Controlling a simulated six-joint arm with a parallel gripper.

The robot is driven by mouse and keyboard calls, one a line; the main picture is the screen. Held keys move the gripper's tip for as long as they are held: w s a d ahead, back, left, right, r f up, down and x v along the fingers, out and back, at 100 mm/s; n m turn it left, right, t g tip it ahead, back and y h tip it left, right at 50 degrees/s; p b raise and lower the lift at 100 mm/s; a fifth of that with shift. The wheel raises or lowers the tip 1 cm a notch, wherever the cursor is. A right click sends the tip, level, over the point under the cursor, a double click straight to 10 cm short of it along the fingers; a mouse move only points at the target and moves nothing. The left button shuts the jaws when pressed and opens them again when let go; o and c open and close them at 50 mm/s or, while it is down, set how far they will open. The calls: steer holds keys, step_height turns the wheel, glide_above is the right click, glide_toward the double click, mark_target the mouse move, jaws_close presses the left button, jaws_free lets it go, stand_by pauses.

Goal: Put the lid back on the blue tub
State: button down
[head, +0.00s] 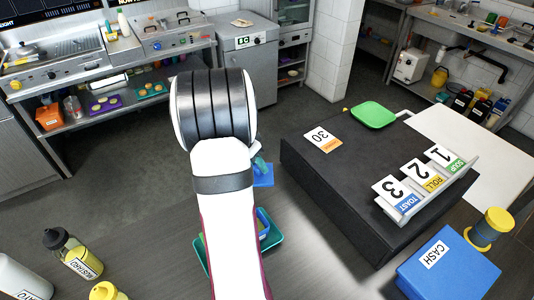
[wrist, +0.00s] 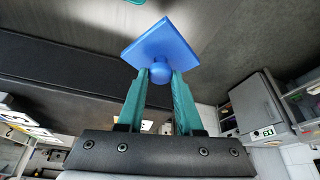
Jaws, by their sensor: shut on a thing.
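My gripper (wrist: 160,80) has teal fingers shut on the round knob of a square blue lid (wrist: 164,42). The lid is held in the air, tilted in the wrist view, with nothing seen touching its plate. In the head view my gripper (head: 258,164) shows only partly beside my arm, with the lid (head: 263,180) just below it. The blue tub (head: 264,223) is lower in the head view, in a teal tray (head: 271,243). My arm hides much of the tub and tray, so the tub's opening is hardly visible.
A dark counter block (head: 330,185) stands to the right, bearing a green board (head: 373,114), a "30" card (head: 322,138) and numbered cards. A blue cash box (head: 448,268) is at lower right. Bottles, including mustard (head: 75,255), stand at lower left.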

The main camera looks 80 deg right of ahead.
steer(key=s+a+r+m+g+y, duration=0.1)
steer(key=a+r+m+g+y, duration=0.1)
steer(key=a+m, duration=1)
steer(key=shift+a+r+y, duration=0.2)
steer(key=shift+r+y, duration=0.7)
steer(key=shift+y, duration=0.1)
steer(key=shift+s, duration=0.15)
steer(key=shift+f, duration=2.4)
steer(key=shift+f, duration=1.5)
stand_by(0.6)
steer(key=shift+c, duration=2.4)
jaws_free()
steer(key=v, duration=0.7)
